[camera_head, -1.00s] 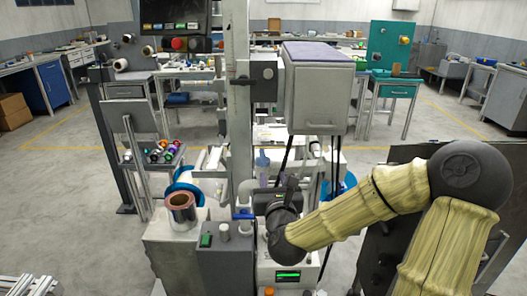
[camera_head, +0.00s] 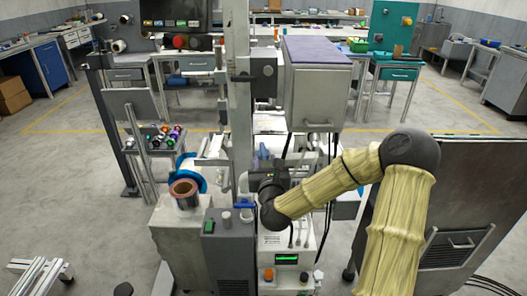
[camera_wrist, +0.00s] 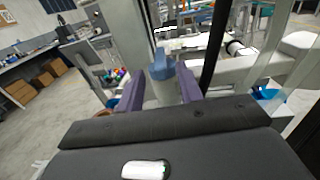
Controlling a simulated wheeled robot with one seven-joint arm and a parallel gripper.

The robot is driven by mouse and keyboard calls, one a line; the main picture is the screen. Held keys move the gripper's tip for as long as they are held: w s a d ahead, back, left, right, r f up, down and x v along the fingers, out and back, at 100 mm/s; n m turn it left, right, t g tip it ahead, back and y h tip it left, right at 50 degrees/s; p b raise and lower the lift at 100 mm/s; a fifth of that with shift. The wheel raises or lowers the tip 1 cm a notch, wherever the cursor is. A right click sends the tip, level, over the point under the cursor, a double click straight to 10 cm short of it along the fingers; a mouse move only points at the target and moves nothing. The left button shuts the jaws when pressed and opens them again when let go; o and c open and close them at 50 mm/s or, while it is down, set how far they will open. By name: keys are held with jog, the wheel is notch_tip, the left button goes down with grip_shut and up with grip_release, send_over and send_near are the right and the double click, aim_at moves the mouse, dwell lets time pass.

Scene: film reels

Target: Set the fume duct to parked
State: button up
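A pale grey upright tube with a blue, spout-like top (camera_wrist: 160,66) stands just beyond and between my fingertips in the wrist view. I take it to be the fume duct, but cannot be sure. Its blue top also shows in the head view (camera_head: 262,151), beside the tall grey column. My gripper (camera_wrist: 160,88) has its two purple fingers spread apart, with a gap on each side of the tube. Whether either finger touches it cannot be told. In the head view my gripper (camera_head: 267,163) is partly hidden behind my dark wrist. The tube's lower end is hidden.
The grey column (camera_head: 239,110) stands close left of my gripper. A grey cabinet (camera_head: 318,95) hangs above right, with black cables below. A copper-coloured reel (camera_head: 185,189) sits left on the machine. A dark panel (camera_head: 460,215) stands right. Open floor lies left.

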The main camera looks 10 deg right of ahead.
jog(key=w, duration=0.5)
jog(key=shift+d, duration=0.35)
grip_shut()
